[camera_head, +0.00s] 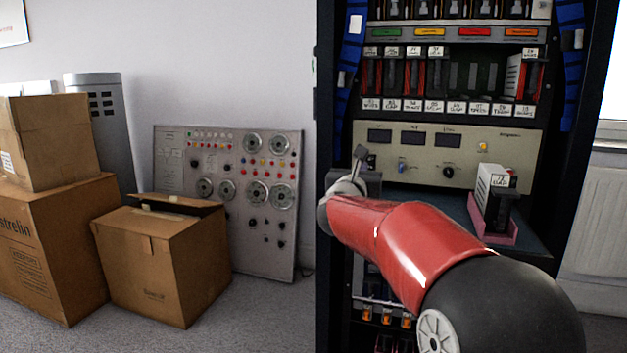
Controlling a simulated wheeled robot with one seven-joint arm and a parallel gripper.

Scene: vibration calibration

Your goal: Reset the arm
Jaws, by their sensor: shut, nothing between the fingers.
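My arm, red and black, reaches from the lower right of the head view toward the left side of the black equipment rack (540,85). My gripper (361,153) is at the far end of the arm, small and grey, pointing up in front of the rack's left edge. It is shut and empty, beside the left end of the beige control panel (490,147). A white and black module (492,190) stands in a pink holder (496,232) on the rack's dark shelf, to the right of my arm. My arm hides part of the shelf and the lower rack.
Cardboard boxes (165,262) stand on the floor at left. A grey panel with dials (230,185) leans on the wall behind them. Rows of labelled modules (400,77) fill the upper rack, with some slots dark. Blue straps (352,45) hang at the rack's sides.

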